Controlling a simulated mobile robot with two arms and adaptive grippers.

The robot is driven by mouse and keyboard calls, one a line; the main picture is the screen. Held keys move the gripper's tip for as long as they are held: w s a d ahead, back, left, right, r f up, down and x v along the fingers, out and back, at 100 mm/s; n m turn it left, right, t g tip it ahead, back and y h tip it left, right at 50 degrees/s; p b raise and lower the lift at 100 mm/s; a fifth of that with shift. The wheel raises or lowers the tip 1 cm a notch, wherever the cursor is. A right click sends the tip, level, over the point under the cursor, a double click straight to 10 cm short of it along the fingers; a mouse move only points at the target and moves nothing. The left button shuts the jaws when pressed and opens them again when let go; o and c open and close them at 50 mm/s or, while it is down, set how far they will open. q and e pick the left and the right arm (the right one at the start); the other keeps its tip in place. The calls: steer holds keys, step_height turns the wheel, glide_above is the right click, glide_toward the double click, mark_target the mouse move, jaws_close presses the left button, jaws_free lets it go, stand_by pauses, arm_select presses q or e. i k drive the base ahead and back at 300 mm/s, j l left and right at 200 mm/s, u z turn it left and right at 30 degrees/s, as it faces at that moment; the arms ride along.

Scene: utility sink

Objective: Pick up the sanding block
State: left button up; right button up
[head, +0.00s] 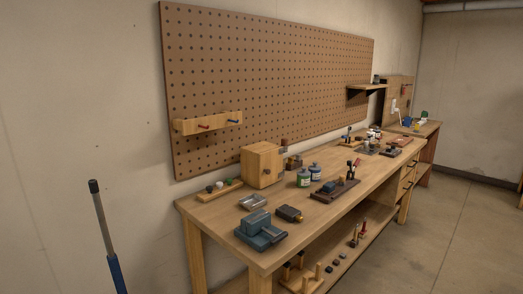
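Neither of my grippers shows in the head view. A small dark block (288,213) lies on the wooden workbench (220,222), just behind and right of a blue-grey vise (260,230). It may be the sanding block, but it is too small to be sure. Nothing touches it from above. It appears to lie flat, apart from the vise.
A pegboard (270,80) hangs above. A grey-and-blue pole (104,230) stands at left. The right floor is clear.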

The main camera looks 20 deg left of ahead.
mark_target(329, 188)
steer(key=i+l+u, duration=0.15)
steer(key=i, duration=0.3)
steer(key=i+l+u, duration=0.15)
steer(key=i+l, duration=0.25)
